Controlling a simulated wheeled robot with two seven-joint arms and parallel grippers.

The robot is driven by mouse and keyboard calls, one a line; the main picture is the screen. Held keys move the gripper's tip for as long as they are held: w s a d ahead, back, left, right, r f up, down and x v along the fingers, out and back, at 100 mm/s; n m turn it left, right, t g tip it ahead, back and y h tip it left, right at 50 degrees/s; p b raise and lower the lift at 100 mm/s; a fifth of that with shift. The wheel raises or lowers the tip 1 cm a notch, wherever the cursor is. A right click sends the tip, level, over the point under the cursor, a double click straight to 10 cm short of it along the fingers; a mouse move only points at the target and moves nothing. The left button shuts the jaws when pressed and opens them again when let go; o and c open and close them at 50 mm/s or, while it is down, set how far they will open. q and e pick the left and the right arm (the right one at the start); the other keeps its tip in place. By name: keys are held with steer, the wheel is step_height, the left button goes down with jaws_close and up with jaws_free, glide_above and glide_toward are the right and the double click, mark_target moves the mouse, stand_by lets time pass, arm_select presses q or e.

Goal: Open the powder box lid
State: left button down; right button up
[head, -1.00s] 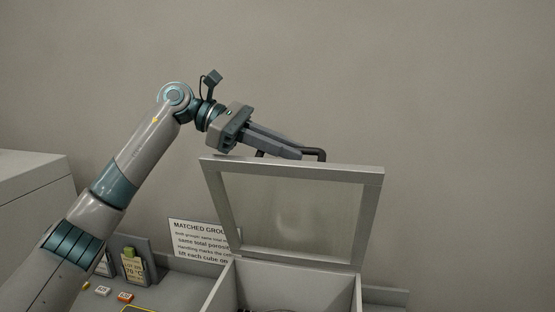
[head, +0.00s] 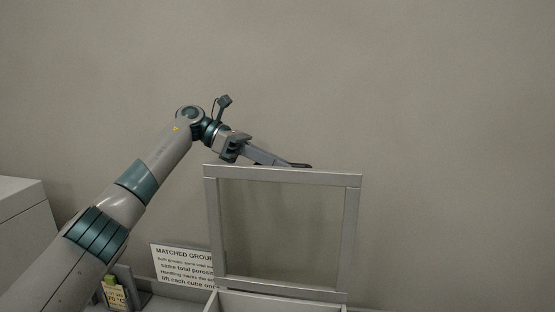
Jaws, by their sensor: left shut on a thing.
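The powder box lid (head: 212,225) is a grey frame with a see-through pane. It stands raised, close to upright, above the back edge of the powder box (head: 265,301). Only the upper rim of the box shows at the bottom of the head view. My left gripper (head: 303,165) is behind the lid's top edge, shut on the lid's dark handle. Most of the handle is hidden behind the fingers and the lid edge. My right gripper is not in view.
A white sign (head: 183,268) headed "MATCHED GROU…" stands left of the box, partly covered by the lid. A small labelled stand (head: 116,295) is at lower left. A pale cabinet (head: 25,225) is at far left. The wall behind is bare.

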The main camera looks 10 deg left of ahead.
arm_select(q)
steer(key=shift+w+f, duration=0.35)
steer(key=shift+f, duration=0.35)
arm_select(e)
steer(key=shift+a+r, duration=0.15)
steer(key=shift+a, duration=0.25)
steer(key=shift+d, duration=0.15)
arm_select(q)
steer(key=c, duration=1.8)
jaws_free()
steer(key=shift+o, duration=0.2)
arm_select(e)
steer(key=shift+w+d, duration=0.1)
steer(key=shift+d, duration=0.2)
arm_select(q)
steer(key=b+v, duration=0.2)
steer(key=v, duration=1)
steer(key=shift+r, duration=0.4)
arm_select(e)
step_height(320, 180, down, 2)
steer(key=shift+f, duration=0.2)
